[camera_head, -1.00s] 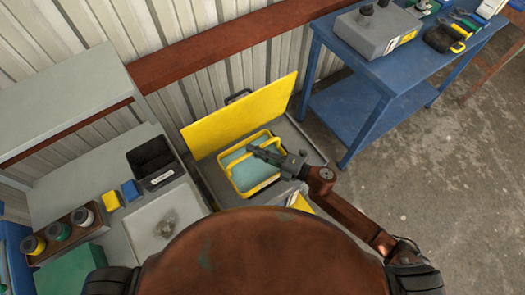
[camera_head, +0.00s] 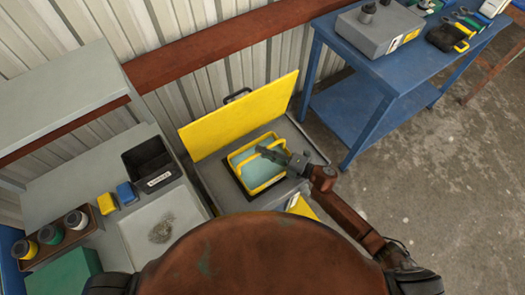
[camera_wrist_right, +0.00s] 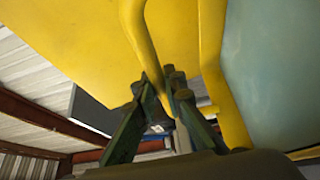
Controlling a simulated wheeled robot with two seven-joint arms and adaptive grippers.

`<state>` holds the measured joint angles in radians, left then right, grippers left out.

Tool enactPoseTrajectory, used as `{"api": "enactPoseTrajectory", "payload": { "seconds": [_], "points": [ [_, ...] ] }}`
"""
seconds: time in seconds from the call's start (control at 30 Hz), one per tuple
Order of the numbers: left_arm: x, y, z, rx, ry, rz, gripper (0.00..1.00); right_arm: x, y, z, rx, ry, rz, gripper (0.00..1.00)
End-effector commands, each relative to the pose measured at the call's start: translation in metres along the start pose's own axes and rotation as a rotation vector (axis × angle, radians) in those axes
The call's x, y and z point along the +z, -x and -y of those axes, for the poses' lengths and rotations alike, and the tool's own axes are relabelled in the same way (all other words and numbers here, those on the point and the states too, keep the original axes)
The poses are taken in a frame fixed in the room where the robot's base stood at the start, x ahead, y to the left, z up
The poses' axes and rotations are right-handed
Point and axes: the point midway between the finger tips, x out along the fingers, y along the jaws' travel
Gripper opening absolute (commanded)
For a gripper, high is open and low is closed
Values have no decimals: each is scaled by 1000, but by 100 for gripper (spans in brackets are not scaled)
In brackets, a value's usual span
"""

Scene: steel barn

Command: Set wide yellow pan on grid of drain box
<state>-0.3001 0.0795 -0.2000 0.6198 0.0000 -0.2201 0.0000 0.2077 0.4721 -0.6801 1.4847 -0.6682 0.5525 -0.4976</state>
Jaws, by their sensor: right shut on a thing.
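The wide yellow pan (camera_head: 262,187) has a pale teal inside and a raised handle bar. My right gripper (camera_head: 262,151) is shut on that handle; the right wrist view shows the fingers (camera_wrist_right: 168,88) around the yellow bar (camera_wrist_right: 143,38). The grey drain box (camera_head: 222,196) stands against the wall with its yellow lid (camera_head: 240,115) raised behind the pan. The pan is over the box's opening, with a dark strip along its left side. The pan hides the grid, and I cannot tell whether they touch. My left gripper is out of view.
Left of the box is a grey bench with a black bin (camera_head: 152,163), yellow and blue blocks, a sink-like basin (camera_head: 158,228) and a rack of jars (camera_head: 60,235). A blue table (camera_head: 360,110) with a grey case stands at right. The floor at right is clear.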

Motion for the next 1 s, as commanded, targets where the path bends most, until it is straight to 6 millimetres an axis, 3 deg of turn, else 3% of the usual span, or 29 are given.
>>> {"api": "enactPoseTrajectory", "payload": {
  "seconds": [0.3,0.33,0.57,0.9,1.0],
  "points": [
    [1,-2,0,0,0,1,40,0,-1,-1,7,2,-2,0],
    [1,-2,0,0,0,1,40,0,0,1,1,1,0,11],
    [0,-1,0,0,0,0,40,0,0,1,1,1,0,27],
    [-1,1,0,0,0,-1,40,0,0,-3,1,2,0,27],
    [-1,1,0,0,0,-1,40,0,10,-2,0,1,1,27]
  ]
}}
